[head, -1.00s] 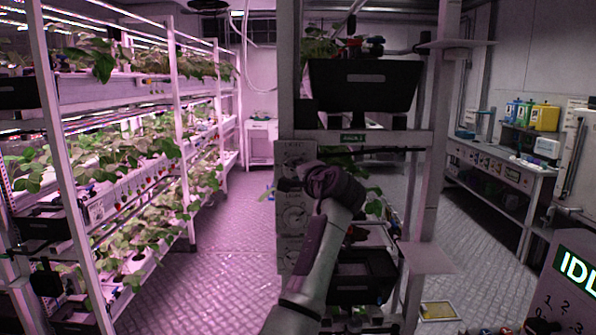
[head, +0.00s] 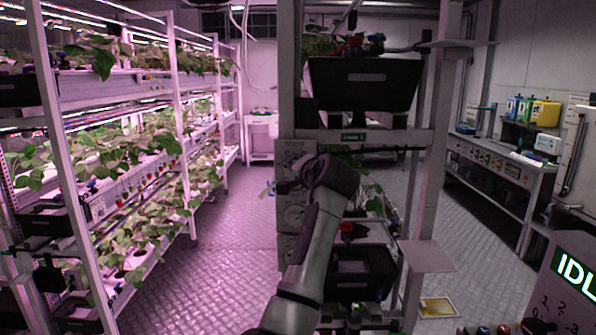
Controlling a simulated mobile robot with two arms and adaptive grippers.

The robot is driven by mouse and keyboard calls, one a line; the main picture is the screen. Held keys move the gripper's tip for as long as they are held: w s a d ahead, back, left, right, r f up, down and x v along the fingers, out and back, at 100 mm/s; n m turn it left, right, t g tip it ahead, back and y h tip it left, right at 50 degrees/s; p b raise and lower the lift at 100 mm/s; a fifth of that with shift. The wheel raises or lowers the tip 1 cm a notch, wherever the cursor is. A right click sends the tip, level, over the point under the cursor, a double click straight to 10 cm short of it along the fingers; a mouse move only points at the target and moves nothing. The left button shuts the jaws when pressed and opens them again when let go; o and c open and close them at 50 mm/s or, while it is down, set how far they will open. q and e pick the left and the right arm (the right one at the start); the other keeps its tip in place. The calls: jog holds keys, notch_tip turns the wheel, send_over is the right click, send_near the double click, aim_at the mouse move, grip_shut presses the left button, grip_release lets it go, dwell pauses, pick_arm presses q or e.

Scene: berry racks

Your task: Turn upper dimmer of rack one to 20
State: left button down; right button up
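One arm, which I take as my left, rises from the bottom middle. Its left gripper (head: 287,187) is at the upper part of the panel, at or very near the upper dial. Whether its fingers are open or shut cannot be made out. My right gripper is not in view.
The near rack holds a black crate (head: 364,84) above and another black crate (head: 362,276) below. Lit plant racks (head: 180,150) stand at the left. A workbench (head: 500,170) is at the right, and an "IDLE"-like sign (head: 575,272) shows lower right. The aisle floor (head: 225,270) is clear.

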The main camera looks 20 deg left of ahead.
pick_arm(q)
jog(key=shift+f, duration=0.2)
jog(key=c, duration=0.8)
grip_release()
jog(key=shift+r, duration=0.1)
jog(key=shift+c, duration=0.2)
jog(key=shift+s, duration=0.1)
jog(key=v, duration=0.7)
jog(key=shift+s+d, duration=0.1)
